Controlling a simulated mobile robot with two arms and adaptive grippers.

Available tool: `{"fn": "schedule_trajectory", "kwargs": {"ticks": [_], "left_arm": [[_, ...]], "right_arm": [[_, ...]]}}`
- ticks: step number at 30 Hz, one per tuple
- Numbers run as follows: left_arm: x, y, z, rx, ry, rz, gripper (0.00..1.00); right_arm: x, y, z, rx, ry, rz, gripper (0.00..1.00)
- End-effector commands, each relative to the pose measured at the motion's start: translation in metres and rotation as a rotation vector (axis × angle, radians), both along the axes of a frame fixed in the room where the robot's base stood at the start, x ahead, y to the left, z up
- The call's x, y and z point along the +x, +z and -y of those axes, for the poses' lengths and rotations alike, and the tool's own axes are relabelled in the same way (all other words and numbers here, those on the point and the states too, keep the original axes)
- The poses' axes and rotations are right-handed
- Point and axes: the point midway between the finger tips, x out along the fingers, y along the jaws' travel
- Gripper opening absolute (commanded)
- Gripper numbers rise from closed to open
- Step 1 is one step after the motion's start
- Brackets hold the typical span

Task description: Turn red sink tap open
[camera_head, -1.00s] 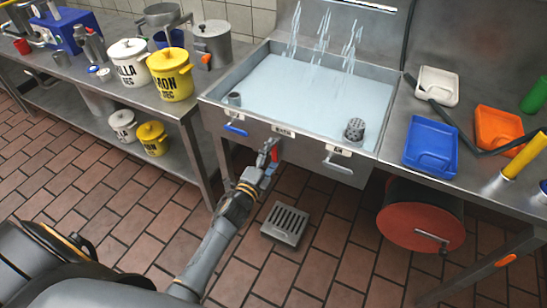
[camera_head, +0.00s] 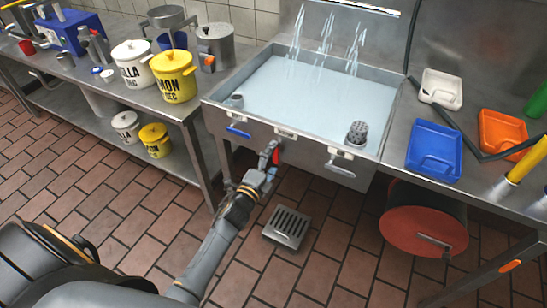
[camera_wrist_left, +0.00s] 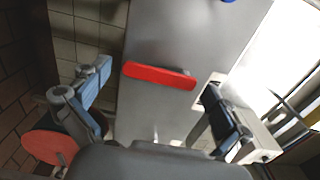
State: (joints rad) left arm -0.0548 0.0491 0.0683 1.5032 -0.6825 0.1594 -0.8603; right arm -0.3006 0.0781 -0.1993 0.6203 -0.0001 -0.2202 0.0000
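The red tap handle (camera_head: 275,155) is on the front panel of the water-filled sink (camera_head: 210,104), between a blue handle (camera_head: 238,132) and a grey handle (camera_head: 339,169). My left gripper (camera_head: 268,172) is just below and in front of the red handle. In the left wrist view the red handle (camera_wrist_left: 160,75) is a nearly level bar on the grey panel, tilted slightly down to the right. The open fingers of my left gripper (camera_wrist_left: 153,88) lie to either side of it, apparently not touching it. The right gripper is not in view.
Jets of water run into the sink. Yellow and white pots (camera_head: 174,77) stand on the left counter; blue, white and orange trays (camera_head: 434,150) lie on the right counter. Below are a floor drain (camera_head: 286,226) and a red-ended drum (camera_head: 420,230). The floor around the drain is clear.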

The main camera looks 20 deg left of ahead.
Motion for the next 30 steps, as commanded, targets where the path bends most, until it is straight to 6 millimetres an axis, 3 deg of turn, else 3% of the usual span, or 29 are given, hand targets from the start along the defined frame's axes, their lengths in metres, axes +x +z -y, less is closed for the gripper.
{"fn": "schedule_trajectory", "kwargs": {"ticks": [7, 11, 21, 30], "left_arm": [[-0.002, 0.000, 0.000, -0.002, 0.001, -0.001, 1.00], [-0.014, -0.001, -0.001, -0.003, 0.000, -0.002, 1.00], [-0.084, -0.002, -0.003, -0.003, 0.001, -0.004, 1.00], [-0.118, 0.000, -0.004, -0.002, 0.000, 0.000, 1.00]], "right_arm": [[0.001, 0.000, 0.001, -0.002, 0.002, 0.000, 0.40], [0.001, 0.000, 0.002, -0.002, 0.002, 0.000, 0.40], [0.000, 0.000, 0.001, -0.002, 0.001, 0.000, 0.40], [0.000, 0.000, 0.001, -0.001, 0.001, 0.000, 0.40]]}}
